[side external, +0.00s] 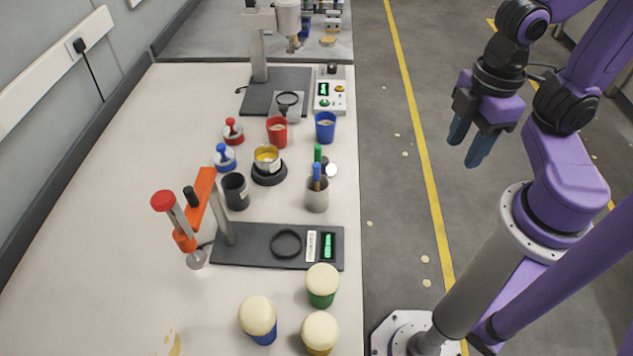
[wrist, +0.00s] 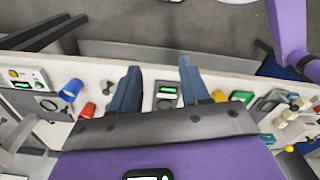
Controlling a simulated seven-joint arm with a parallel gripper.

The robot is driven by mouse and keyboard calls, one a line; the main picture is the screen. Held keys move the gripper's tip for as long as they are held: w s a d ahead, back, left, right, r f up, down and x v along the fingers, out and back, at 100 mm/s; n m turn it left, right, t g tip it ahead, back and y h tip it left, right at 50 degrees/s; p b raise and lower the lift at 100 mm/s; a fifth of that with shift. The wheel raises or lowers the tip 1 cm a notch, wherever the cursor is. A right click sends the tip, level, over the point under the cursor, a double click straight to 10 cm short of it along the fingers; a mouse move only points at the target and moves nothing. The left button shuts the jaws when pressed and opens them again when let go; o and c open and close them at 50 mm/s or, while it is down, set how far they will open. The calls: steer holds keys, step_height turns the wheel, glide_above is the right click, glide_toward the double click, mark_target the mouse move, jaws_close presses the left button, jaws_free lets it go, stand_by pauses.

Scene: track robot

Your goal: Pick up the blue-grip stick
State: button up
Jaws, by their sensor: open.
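The blue-grip stick (side external: 316,174) stands in a grey cup (side external: 317,200) near the right edge of the bench, its blue upper end showing and its lower part hidden inside. A green-topped stick (side external: 318,153) is close behind it; I cannot tell if it stands in the same cup. My gripper (side external: 466,148) is open and empty, raised to the right of the bench over the floor side, well apart from the stick. In the wrist view my two blue fingers (wrist: 158,67) are spread with nothing between them. I cannot make out the stick there.
A red cup (side external: 277,131) and a blue cup (side external: 325,127) stand behind the sticks. A dark cup (side external: 235,191) and a burner-like stand with a yellow-filled pot (side external: 267,158) are to the left. A black base with an orange arm (side external: 203,195) and several cream-topped cups are in front.

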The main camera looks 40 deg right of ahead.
steer(key=n, duration=0.7)
glide_toward(317, 164)
steer(key=shift+w+a+f, duration=0.1)
steer(key=shift+f, duration=2.75)
steer(key=shift+w+a+f, duration=0.1)
steer(key=shift+f, duration=2.8)
jaws_close()
